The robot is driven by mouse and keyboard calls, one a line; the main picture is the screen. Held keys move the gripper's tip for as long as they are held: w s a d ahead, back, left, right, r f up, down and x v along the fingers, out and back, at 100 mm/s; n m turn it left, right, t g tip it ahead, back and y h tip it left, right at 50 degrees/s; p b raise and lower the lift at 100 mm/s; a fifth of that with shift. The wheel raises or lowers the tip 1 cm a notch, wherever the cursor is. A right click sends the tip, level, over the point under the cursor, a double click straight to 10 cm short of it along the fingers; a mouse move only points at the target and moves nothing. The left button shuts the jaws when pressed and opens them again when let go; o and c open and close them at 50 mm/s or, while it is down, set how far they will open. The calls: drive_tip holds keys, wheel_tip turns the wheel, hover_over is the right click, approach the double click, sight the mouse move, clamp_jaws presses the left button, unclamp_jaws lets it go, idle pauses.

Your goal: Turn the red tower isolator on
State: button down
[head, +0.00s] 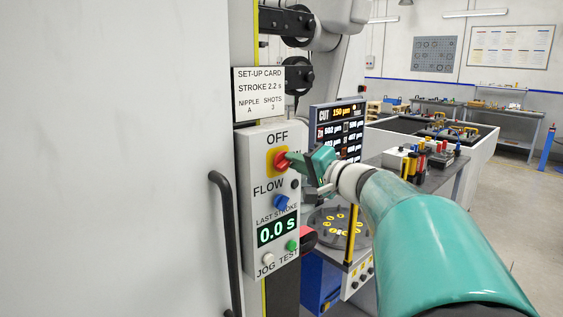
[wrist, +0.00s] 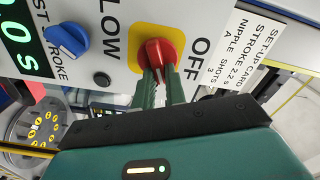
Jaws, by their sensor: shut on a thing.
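The red isolator (head: 281,160) is a round red knob on a yellow square plate, on the grey control panel (head: 251,160) under the word OFF. In the wrist view the red isolator (wrist: 158,54) sits right at my fingertips. My gripper (head: 291,160) reaches it from the right in the head view. In the wrist view the green fingers of my gripper (wrist: 160,75) are shut on the red knob's grip. The fingers hide part of the knob's handle.
Below the isolator are a blue FLOW knob (head: 281,202), a display (head: 277,230) reading 0.0 s, a white JOG button (head: 268,258) and a green TEST button (head: 292,245). A set-up card (head: 259,93) is above. A black door handle (head: 226,240) stands left of the panel.

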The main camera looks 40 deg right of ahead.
drive_tip(key=m, duration=0.4)
drive_tip(key=shift+d+f+m, duration=0.1)
drive_tip(key=shift+f+m, duration=0.15)
drive_tip(key=shift+m, duration=0.05)
drive_tip(key=shift+s, duration=0.1)
idle(0.4)
drive_tip(key=c, duration=1.4)
unclamp_jaws()
drive_tip(key=shift+c, duration=0.2)
drive_tip(key=s, duration=1.3)
drive_tip(key=shift+s+d, duration=0.15)
drive_tip(key=shift+s, duration=0.2)
